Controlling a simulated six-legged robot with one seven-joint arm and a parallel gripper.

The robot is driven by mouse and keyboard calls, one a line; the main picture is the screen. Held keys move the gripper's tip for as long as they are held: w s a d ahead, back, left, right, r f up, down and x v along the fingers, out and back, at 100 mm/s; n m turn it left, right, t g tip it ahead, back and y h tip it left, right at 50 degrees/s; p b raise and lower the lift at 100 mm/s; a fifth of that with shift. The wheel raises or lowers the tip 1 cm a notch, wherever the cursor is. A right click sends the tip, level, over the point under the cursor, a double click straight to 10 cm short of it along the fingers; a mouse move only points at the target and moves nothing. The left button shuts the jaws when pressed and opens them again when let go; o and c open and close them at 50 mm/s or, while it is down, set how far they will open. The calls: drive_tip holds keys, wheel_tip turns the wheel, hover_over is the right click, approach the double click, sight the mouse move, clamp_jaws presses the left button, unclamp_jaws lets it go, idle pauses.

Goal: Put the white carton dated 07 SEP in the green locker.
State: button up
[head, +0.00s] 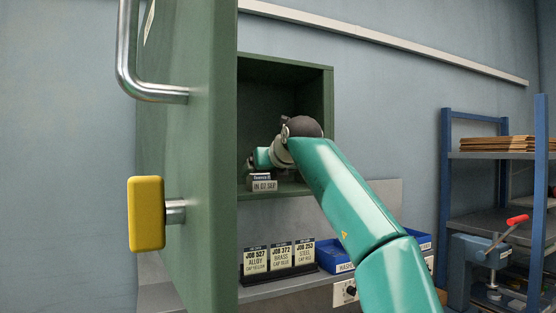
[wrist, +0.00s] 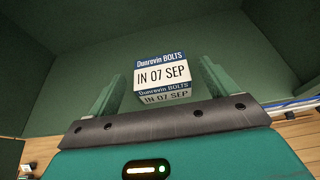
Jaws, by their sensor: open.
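The white carton (head: 263,184), with a blue band and the words IN 07 SEP, sits inside the green locker (head: 327,120), near the front edge of its floor. In the wrist view the carton (wrist: 162,72) is between the two fingers of my gripper (wrist: 161,84). The fingers are open, with a visible gap on each side of the carton. In the head view my arm reaches into the locker, and my gripper is mostly hidden behind my wrist. The green locker door (head: 208,150) stands open at the left, with a metal handle (head: 127,50) and a yellow knob (head: 146,214).
Below the locker, several job cards (head: 280,257) stand in a black holder on a grey worktop. A blue bin (head: 345,267) is beside them, partly behind my arm. A blue-framed shelf rack (head: 446,180) and a vise with a red-ended handle (head: 480,252) are at the right.

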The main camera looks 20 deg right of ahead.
drive_tip(key=v, duration=0.9)
drive_tip(key=shift+s+a, duration=0.1)
drive_tip(key=shift+c, duration=0.5)
idle(0.8)
